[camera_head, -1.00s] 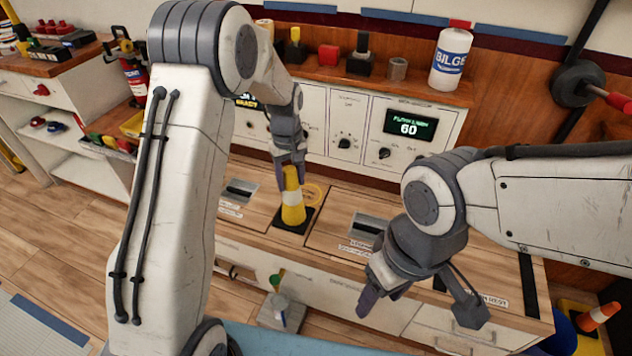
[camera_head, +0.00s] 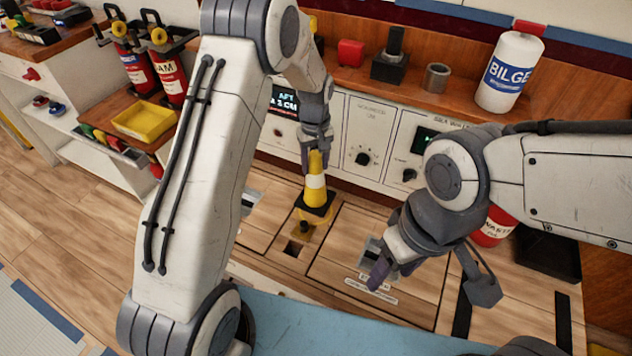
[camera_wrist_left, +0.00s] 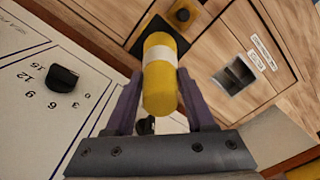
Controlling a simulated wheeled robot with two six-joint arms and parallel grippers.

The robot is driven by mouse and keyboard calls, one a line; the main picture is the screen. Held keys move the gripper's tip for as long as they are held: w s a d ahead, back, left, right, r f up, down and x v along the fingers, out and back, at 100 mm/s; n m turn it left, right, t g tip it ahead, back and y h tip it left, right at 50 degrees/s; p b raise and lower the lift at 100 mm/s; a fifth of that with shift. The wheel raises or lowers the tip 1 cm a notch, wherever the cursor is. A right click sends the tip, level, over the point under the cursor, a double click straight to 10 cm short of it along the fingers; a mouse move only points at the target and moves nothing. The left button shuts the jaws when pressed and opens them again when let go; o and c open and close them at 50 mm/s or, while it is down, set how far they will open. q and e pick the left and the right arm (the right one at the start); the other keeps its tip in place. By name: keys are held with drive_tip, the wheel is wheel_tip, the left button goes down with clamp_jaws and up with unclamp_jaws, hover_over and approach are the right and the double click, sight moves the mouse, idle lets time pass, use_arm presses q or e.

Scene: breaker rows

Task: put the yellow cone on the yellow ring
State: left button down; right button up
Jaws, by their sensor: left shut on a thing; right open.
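The yellow cone (camera_head: 316,192) has a white band and a black square base. My left gripper (camera_head: 316,158) is shut on its upper part and holds it nearly upright over the wooden counter. In the left wrist view the cone (camera_wrist_left: 160,85) sits between the fingers of my left gripper (camera_wrist_left: 163,105). A small yellow shape (camera_head: 303,229) shows just below the cone's base, partly hidden; I cannot tell whether it is the yellow ring. My right gripper (camera_head: 425,278) is open and empty over the counter at the right.
A control panel with knobs (camera_head: 362,159) stands behind. A white BILGE bottle (camera_head: 508,72) is on the shelf. A yellow tray (camera_head: 145,121) is at the left.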

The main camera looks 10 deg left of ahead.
sight(315, 176)
use_arm(q)
drive_tip(key=shift+d+f+b, duration=0.1)
drive_tip(key=shift+f+b, duration=0.3)
drive_tip(key=shift+f, duration=2.15)
drive_tip(key=shift+c, duration=1.3)
unclamp_jaws()
